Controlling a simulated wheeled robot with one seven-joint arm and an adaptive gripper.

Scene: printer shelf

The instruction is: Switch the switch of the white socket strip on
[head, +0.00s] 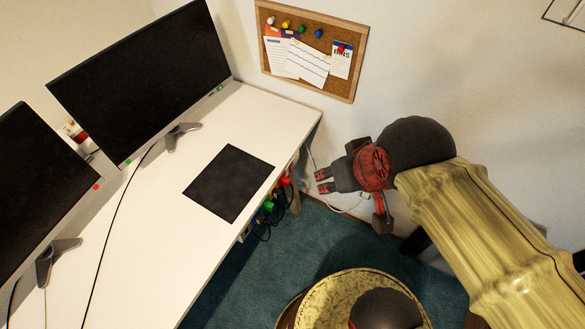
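My gripper (322,181) is at the right of the desk's far right corner, in front of the wall. Its two dark fingers with red tips point left, towards the space under the desk edge, and lie close together. Whether they are shut is too small to tell. I see nothing held in them. I cannot make out the white socket strip or its switch. Several coloured plug-like things, among them a green one (268,206) and a red one (285,181), show below the desk edge with dark cables. A white cable (345,208) hangs below my gripper.
The white desk (285,115) carries two monitors, one at the back (140,75) and one at the left (35,190), and a black mat (229,182). A corkboard (312,45) hangs on the wall. Teal carpet (300,235) is bare beside the desk.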

